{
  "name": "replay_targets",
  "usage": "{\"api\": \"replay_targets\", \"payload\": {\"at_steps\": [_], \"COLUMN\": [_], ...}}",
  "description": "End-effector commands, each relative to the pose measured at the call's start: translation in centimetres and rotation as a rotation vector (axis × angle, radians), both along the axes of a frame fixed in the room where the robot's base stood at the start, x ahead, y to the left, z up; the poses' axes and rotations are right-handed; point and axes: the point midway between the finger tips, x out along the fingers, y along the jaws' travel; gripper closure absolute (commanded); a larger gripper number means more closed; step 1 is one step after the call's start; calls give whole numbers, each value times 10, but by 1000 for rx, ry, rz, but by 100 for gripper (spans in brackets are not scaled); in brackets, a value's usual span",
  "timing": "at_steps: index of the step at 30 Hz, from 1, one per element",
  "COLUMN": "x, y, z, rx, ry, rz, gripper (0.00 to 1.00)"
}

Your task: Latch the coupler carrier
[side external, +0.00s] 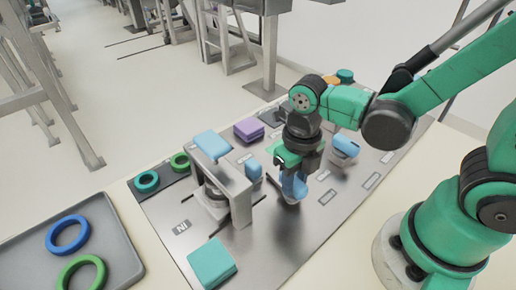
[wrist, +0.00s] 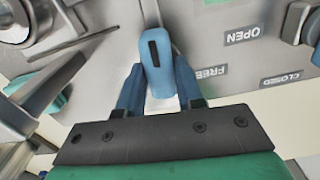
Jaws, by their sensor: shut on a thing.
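A blue handle with a dark slot (wrist: 158,66) stands between my gripper's two blue fingers (wrist: 160,88) in the wrist view. My gripper (side external: 292,184) is shut on this handle, low over the metal plate (side external: 285,235) in the side external view. There the fingers hide most of the handle, and I cannot tell the two apart. Labels on the plate read OPEN (wrist: 242,36), FREE (wrist: 208,72) and CLOSED (wrist: 282,79); they lie right of the handle in the wrist view. I cannot tell which part is the coupler carrier.
A metal frame with a light-blue top (side external: 212,145) stands left of my gripper. A teal block (side external: 211,262) is at the plate's front and a purple block (side external: 249,129) behind. A grey tray (side external: 30,255) with blue and green rings lies left. The plate's front right is clear.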

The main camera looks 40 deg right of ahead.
Motion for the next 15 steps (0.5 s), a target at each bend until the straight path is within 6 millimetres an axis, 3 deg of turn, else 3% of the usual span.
{"api": "replay_targets", "payload": {"at_steps": [15], "x": [0], "y": [0], "z": [0], "rx": [1], "ry": [0], "rz": [111], "gripper": [100]}}
